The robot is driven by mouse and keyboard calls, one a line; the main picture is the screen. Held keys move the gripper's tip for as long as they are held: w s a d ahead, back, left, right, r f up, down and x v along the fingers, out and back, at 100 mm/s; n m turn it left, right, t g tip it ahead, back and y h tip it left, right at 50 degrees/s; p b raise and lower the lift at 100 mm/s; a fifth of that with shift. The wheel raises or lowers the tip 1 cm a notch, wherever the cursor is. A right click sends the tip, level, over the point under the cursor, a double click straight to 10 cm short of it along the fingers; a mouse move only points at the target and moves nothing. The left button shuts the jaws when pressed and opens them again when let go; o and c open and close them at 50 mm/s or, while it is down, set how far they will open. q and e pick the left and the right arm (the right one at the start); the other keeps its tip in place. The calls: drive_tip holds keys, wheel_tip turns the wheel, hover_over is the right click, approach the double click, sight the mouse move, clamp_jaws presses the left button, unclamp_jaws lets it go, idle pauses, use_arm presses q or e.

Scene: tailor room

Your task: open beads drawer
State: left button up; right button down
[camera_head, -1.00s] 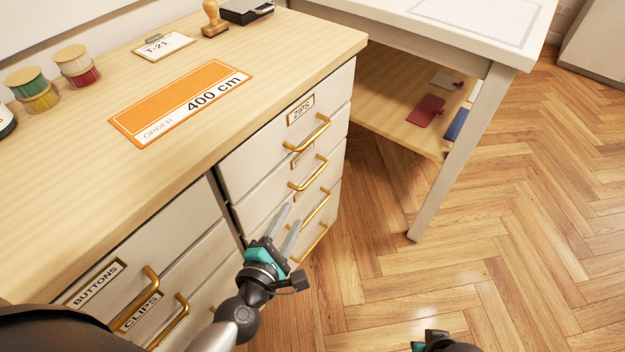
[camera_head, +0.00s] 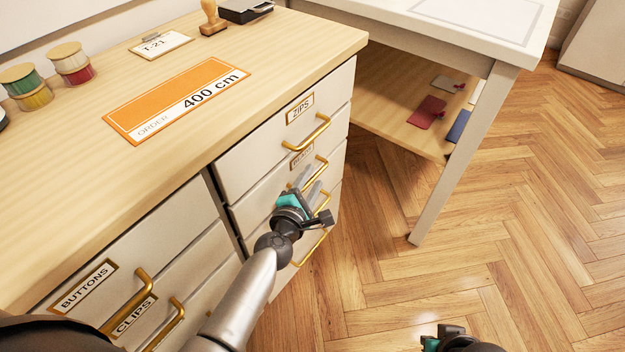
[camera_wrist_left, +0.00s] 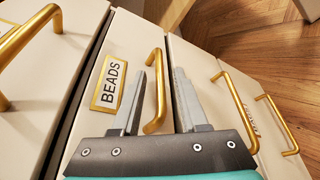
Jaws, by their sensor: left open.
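The beads drawer (camera_wrist_left: 98,60) is white with a gold-framed BEADS label (camera_wrist_left: 110,82) and a brass handle (camera_wrist_left: 158,62). In the head view the beads label (camera_head: 301,157) shows below the zips drawer, and the beads handle is partly hidden by my gripper. The drawer looks closed. My left gripper (camera_head: 312,180) is open in front of the handle. In the left wrist view its two fingers (camera_wrist_left: 168,85) point at the drawer, with the handle showing between them; I cannot tell contact. My right gripper (camera_head: 445,338) shows only in part at the bottom edge.
The zips drawer (camera_head: 285,135) with its handle is just above; further handles lie below. Buttons and clips drawers (camera_head: 120,265) are at the left. A desk leg (camera_head: 450,160) stands to the right. The herringbone floor (camera_head: 400,275) in front is clear.

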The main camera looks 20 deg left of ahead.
use_arm(q)
drive_tip(key=shift+w+f, duration=0.1)
drive_tip(key=shift+w, duration=0.3)
clamp_jaws()
idle(1.3)
